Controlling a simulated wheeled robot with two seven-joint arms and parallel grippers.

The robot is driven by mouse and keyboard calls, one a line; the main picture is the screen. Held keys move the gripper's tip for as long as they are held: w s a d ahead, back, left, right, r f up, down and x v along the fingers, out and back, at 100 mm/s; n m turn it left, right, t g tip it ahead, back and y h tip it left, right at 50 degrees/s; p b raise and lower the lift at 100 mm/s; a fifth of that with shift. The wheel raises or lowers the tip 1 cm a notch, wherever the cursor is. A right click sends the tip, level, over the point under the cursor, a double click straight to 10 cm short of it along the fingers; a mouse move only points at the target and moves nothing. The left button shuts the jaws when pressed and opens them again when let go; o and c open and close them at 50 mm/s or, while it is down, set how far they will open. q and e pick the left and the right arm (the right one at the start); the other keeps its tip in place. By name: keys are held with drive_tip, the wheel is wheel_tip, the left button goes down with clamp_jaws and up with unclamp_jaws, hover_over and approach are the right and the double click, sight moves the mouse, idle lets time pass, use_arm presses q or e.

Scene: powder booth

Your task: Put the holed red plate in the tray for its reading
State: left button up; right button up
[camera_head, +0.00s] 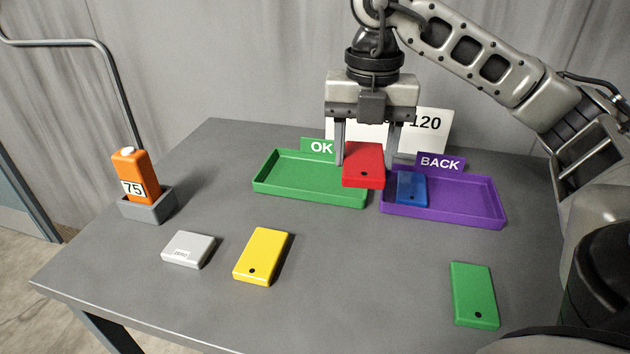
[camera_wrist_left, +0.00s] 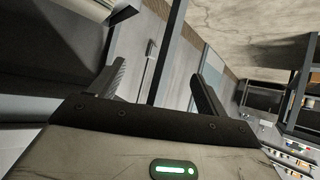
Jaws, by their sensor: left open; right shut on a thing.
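The red plate (camera_head: 363,160), with a dark hole near its front edge, is held in my right gripper (camera_head: 366,152), whose fingers close on its left and right sides. The plate hangs in front of the gap between the green OK tray (camera_head: 310,200) and the purple BACK tray (camera_head: 450,217), covering the green tray's right end. The green tray looks empty. A blue plate (camera_head: 411,188) lies at the left end of the purple tray. An orange gauge (camera_head: 136,172) marked 75 stands in a grey holder (camera_head: 149,209). My left gripper (camera_wrist_left: 158,82) is open and empty, away from the table.
A white sign (camera_head: 428,128) behind the trays shows 120; my gripper hides the rest. A yellow holed plate (camera_head: 262,254), a small light-grey labelled block (camera_head: 188,249) and a green holed plate (camera_head: 474,292) lie on the table (camera_head: 350,275). The front middle is clear.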

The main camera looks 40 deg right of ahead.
drive_tip(key=shift+d+r+m, duration=0.1)
drive_tip(key=shift+d+m, duration=0.05)
drive_tip(key=shift+m, duration=0.25)
drive_tip(key=shift+w+d, duration=0.1)
drive_tip(key=shift+d, duration=0.05)
drive_tip(key=w+d+f, duration=0.2)
drive_tip(key=w+f, duration=0.1)
drive_tip(key=w+d+f, duration=0.2)
drive_tip(key=w, duration=0.2)
drive_tip(key=w+d+f+p, duration=0.1)
drive_tip(key=w+d+f, duration=0.1)
drive_tip(key=w+f, duration=0.1)
drive_tip(key=shift+w+f, duration=0.3)
drive_tip(key=shift+w, duration=0.15)
drive_tip(key=shift+w+d+f, duration=0.25)
drive_tip(key=shift+w+f, duration=0.1)
drive_tip(key=shift+f, duration=0.15)
drive_tip(key=shift+w+f, duration=0.1)
drive_tip(key=shift+f, duration=1.55)
drive_tip(key=shift+f, duration=0.1)
